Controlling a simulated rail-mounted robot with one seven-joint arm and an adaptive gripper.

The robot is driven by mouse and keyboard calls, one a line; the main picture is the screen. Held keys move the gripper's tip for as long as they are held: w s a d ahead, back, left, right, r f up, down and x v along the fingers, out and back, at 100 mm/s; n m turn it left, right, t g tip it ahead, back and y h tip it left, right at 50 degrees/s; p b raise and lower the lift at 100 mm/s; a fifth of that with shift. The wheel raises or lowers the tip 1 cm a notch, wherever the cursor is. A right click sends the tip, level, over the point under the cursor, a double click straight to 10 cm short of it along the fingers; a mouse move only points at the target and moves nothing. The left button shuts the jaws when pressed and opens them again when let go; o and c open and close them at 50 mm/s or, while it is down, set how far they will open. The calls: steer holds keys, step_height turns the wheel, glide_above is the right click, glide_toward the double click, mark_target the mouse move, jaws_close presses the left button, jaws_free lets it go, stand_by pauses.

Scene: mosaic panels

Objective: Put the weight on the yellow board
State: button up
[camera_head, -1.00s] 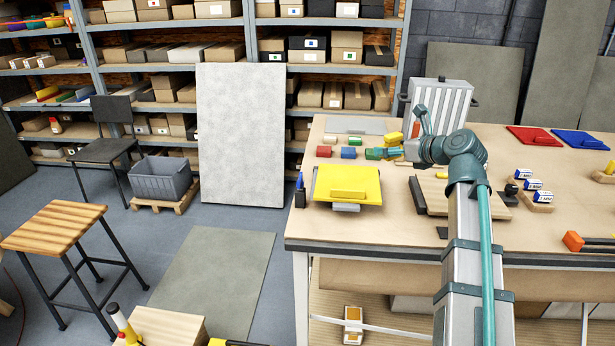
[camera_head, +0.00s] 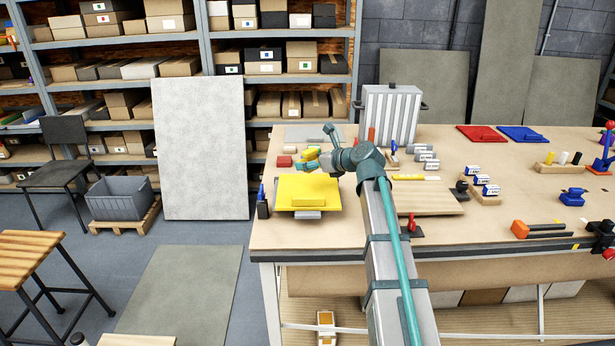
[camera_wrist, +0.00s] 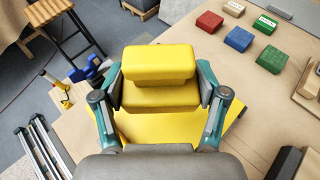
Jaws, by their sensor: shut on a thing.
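The yellow board (camera_head: 290,205) lies on a grey piece near the left end of the workbench, with a low raised yellow part in its middle. My gripper (camera_head: 316,161) is shut on a yellow weight (camera_head: 309,155) behind the board in the head view. In the wrist view the weight (camera_wrist: 160,60) is a yellow block between the two fingers (camera_wrist: 160,90). The yellow board (camera_wrist: 180,130) shows below it, partly hidden by the gripper. Whether the weight touches anything below is not clear.
Red, blue and green blocks (camera_wrist: 238,39) lie beside the board. A blue-handled tool (camera_head: 262,205) stands at its left, near the bench edge. A grey ribbed case (camera_head: 388,112) is behind my arm. Red (camera_head: 480,134) and blue (camera_head: 522,134) boards lie further right.

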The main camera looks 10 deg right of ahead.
glide_above(308, 184)
step_height(308, 184, down, 5)
steer(key=shift+r+p, duration=0.15)
steer(key=shift+p, duration=0.25)
steer(key=shift+f+p, duration=0.5)
steer(key=shift+f, duration=1.2)
steer(key=shift+f, duration=0.1)
steer(key=o, duration=1.8)
steer(key=shift+f, duration=0.1)
steer(key=b+v, duration=0.2)
steer(key=v, duration=1)
steer(key=shift+r, duration=0.2)
